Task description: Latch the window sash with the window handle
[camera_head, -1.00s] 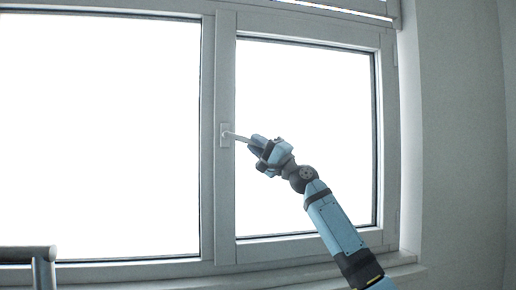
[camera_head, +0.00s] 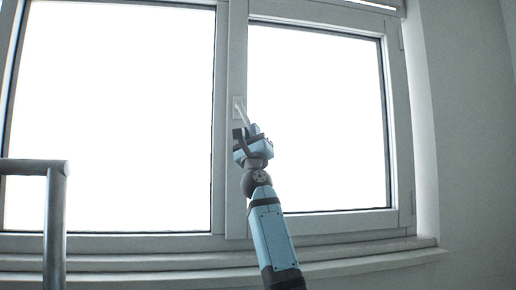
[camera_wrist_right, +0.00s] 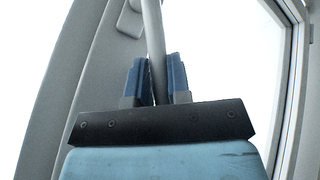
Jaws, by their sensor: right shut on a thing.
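The window sash (camera_head: 236,190) is the right-hand pane in its light frame. It looks closed against the fixed frame. The window handle (camera_head: 242,114) sits on the sash's left upright and points mostly down, tilted a little to the right. My right gripper (camera_head: 249,132) is shut on the lower part of the handle. In the right wrist view the handle (camera_wrist_right: 153,40) runs between the two blue fingers of the gripper (camera_wrist_right: 157,80). The handle's end is hidden by the gripper. My left gripper is not in view.
A grey metal rail (camera_head: 57,220) stands at the lower left, in front of the window. The window sill (camera_head: 350,264) runs along the bottom. A plain wall (camera_head: 470,130) is to the right. The space around the handle looks free.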

